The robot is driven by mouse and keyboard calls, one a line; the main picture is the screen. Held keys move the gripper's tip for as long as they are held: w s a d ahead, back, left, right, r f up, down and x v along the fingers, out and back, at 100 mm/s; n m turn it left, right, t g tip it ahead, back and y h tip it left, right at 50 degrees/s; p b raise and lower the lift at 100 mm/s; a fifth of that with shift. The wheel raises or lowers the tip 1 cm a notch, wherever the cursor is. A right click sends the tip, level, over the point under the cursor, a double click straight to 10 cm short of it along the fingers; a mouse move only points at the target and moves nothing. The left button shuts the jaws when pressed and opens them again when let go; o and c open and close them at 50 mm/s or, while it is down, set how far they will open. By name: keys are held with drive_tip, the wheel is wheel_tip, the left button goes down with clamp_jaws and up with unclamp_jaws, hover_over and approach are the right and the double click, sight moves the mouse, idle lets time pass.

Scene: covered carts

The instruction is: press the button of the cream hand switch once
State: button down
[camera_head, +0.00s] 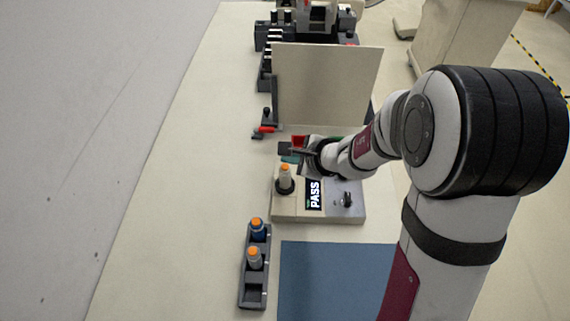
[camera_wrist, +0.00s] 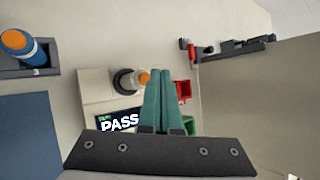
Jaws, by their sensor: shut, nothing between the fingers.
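The cream hand switch (camera_head: 286,184) stands upright in a dark ring on the cream test box (camera_head: 327,214). Its orange button is on top and uncovered; the switch also shows in the wrist view (camera_wrist: 128,82). My gripper (camera_head: 289,158) is shut and empty, with its teal fingers together. In the head view it is just behind the switch. In the wrist view the fingertips (camera_wrist: 161,72) appear right beside the orange button; I cannot tell whether they touch. The box's screen (camera_wrist: 119,122) reads PASS.
A dark rack (camera_head: 244,289) at the front holds a blue switch (camera_head: 257,234) and a grey one (camera_head: 254,264). A blue mat (camera_head: 330,285) lies beside it. Red (camera_wrist: 184,91) and green (camera_wrist: 189,124) bins sit behind the box, before an upright cream panel (camera_head: 325,85).

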drive_tip(key=shift+r, duration=2.45)
drive_tip(key=s+a+r+n+g+y, duration=0.1)
drive_tip(key=s+r+n+g, duration=0.15)
drive_tip(key=s, duration=0.35)
drive_tip(key=s+a+r+n+g, duration=0.1)
drive_tip(key=s+r+n, duration=0.1)
drive_tip(key=s+n, duration=0.3)
drive_tip(key=s+d+n+g+h, duration=0.1)
drive_tip(key=s+d, duration=0.2)
drive_tip(key=s, duration=0.3)
drive_tip(key=s+d+f+n+g+h, duration=0.1)
drive_tip(key=s+d+n+h, duration=0.1)
drive_tip(key=s, duration=0.4)
drive_tip(key=s+d+n+g+h, duration=0.1)
drive_tip(key=s+d+n+h, duration=0.1)
drive_tip(key=s+d, duration=0.2)
drive_tip(key=s, duration=0.3)
drive_tip(key=shift+d+f, duration=0.25)
drive_tip(key=shift+d, duration=0.15)
drive_tip(key=shift+n+g, duration=0.25)
